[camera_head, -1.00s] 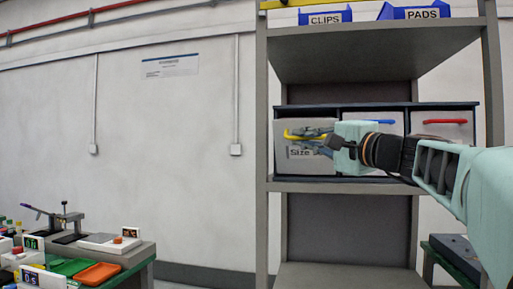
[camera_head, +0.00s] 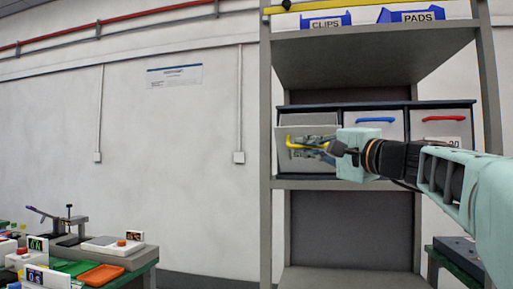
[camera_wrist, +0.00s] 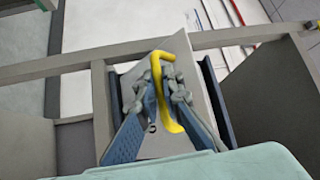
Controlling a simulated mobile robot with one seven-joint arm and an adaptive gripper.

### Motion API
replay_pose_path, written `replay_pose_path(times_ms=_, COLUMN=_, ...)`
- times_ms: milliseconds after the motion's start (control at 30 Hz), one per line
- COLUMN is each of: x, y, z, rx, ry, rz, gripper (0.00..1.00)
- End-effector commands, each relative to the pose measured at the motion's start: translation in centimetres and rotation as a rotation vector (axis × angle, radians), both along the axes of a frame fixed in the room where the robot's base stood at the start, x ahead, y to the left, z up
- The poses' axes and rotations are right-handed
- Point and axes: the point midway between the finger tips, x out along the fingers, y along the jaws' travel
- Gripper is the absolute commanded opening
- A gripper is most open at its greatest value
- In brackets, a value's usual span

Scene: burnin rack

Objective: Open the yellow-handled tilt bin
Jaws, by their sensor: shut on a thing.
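The yellow-handled tilt bin (camera_head: 308,165) is the left one of three bins in a dark frame on the shelf. Its front is tipped outward, and a gap shows along its top edge. Its yellow handle (camera_head: 292,142) is at my gripper (camera_head: 305,147), and the handle also shows in the wrist view (camera_wrist: 160,88). In the wrist view my gripper (camera_wrist: 157,92) has a finger on each side of the handle and is shut on it. My gripper hides part of the bin's front and most of its label.
The bins with the blue handle (camera_head: 376,120) and the red handle (camera_head: 440,118) stand closed to the right. Blue CLIPS (camera_head: 325,21) and PADS (camera_head: 417,16) boxes sit on the shelf above. A bench with an orange tray (camera_head: 100,274) is at lower left.

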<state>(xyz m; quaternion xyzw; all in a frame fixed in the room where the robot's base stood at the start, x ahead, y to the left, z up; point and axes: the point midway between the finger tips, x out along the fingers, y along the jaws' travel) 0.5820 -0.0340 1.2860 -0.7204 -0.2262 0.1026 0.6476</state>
Motion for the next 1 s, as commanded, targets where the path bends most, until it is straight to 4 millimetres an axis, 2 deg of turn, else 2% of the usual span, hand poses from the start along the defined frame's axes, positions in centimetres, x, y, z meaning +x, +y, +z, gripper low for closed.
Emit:
replay_pose_path(times_ms=100, x=0.0, y=0.0, z=-0.1, rx=-0.002, ry=0.000, rz=0.001, gripper=0.00)
replay_pose_path(times_ms=133, x=0.0, y=0.0, z=-0.1, rx=-0.002, ry=0.000, rz=0.001, gripper=0.10)
replay_pose_path(times_ms=200, x=0.0, y=0.0, z=-0.1, rx=-0.002, ry=0.000, rz=0.001, gripper=0.14)
replay_pose_path(times_ms=567, x=0.0, y=0.0, z=0.5, rx=-0.002, ry=-0.002, rz=0.001, gripper=0.14)
replay_pose_path(times_ms=667, x=0.0, y=0.0, z=1.5, rx=-0.002, ry=-0.003, rz=0.001, gripper=0.14)
replay_pose_path(times_ms=1000, x=-0.2, y=0.1, z=7.3, rx=-0.002, ry=-0.011, rz=0.003, gripper=0.14)
